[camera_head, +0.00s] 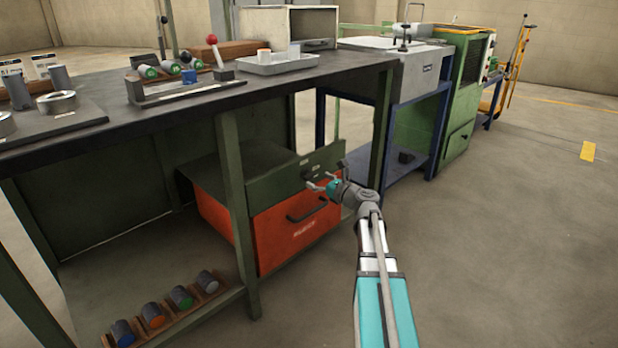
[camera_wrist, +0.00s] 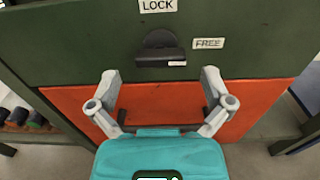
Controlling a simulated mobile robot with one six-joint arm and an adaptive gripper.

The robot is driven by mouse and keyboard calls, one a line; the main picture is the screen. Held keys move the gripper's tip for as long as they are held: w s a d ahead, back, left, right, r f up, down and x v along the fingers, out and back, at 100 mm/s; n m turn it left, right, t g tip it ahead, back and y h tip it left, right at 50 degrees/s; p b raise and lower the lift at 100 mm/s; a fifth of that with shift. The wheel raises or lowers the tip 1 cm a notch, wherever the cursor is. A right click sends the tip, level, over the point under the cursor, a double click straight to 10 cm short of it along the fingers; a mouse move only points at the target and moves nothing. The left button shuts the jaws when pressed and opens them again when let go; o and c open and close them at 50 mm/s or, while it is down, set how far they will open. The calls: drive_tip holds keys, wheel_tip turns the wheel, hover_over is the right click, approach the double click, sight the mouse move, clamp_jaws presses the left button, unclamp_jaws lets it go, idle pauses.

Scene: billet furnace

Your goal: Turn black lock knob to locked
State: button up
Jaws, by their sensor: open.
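The black lock knob (camera_wrist: 160,49) sits on a dark green panel (camera_wrist: 70,45) in the wrist view, its bar lying level with a small white mark at its right end. A "LOCK" label (camera_wrist: 157,6) is above it and a "FREE" label (camera_wrist: 208,43) is to its right. The mark points toward the FREE side. My gripper (camera_wrist: 159,84) is open and empty, its fingers apart just below the knob in the picture and not around it. In the head view my gripper (camera_head: 320,186) is in front of the green panel, where the arm partly hides the knob area.
An orange drawer (camera_head: 290,232) with a dark handle (camera_head: 307,209) is below the panel. The workbench (camera_head: 190,105) overhangs it, with a green leg (camera_head: 232,200) to the left. A rack of several billets (camera_head: 168,312) is low at left. The floor at right is clear.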

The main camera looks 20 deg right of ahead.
sight(312, 177)
drive_tip(key=shift+x, duration=1.7)
drive_tip(key=c, duration=1)
drive_tip(key=shift+a, duration=0.25)
drive_tip(key=shift+c, duration=0.2)
drive_tip(key=shift+d, duration=0.15)
